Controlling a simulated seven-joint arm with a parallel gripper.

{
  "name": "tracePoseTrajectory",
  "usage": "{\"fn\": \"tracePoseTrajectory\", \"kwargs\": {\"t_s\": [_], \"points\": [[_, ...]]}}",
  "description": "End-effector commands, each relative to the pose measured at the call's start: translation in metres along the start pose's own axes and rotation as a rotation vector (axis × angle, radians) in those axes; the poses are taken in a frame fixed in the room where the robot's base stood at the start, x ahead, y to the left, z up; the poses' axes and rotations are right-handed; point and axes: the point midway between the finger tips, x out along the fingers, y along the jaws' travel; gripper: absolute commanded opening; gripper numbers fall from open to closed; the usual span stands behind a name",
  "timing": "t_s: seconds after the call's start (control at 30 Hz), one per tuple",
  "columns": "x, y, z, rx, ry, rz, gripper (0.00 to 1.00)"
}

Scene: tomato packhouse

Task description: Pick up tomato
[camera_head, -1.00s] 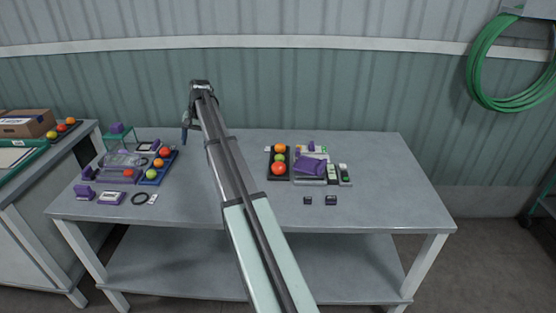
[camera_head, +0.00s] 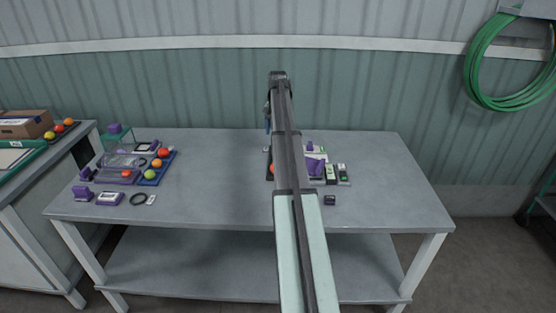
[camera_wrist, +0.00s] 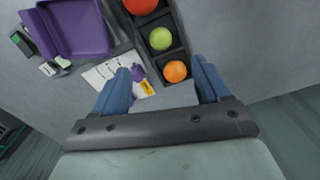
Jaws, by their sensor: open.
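In the wrist view a dark tray (camera_wrist: 183,44) holds a row of three round tomatoes: a red one (camera_wrist: 140,5) cut by the top edge, a green one (camera_wrist: 160,39) in the middle and an orange one (camera_wrist: 175,71) nearest me. My gripper (camera_wrist: 163,88) is open and empty, its two blue fingers apart. It hangs above the tray end, with the orange tomato showing beyond and between the fingertips. In the head view my gripper (camera_head: 267,118) is over the back of the table, and my arm hides most of this tray. Part of the red tomato (camera_head: 271,169) shows beside my arm.
A purple bin (camera_wrist: 80,25) and a white printed card (camera_wrist: 105,75) lie left of the tray in the wrist view. On the table's left, a blue tray (camera_head: 149,181) holds red, orange and green tomatoes beside a clear box (camera_head: 118,165). The table's right end is clear.

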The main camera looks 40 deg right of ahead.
Motion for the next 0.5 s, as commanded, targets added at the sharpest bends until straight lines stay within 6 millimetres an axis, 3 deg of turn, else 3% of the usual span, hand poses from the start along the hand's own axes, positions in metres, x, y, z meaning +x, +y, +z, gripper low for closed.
{"fn": "tracePoseTrajectory", "kwargs": {"t_s": [0.3, 0.5], "points": [[0.054, 0.000, 0.001, 0.000, -0.001, 0.000, 0.75], [0.070, -0.001, 0.000, 0.000, 0.001, -0.001, 0.75]]}}
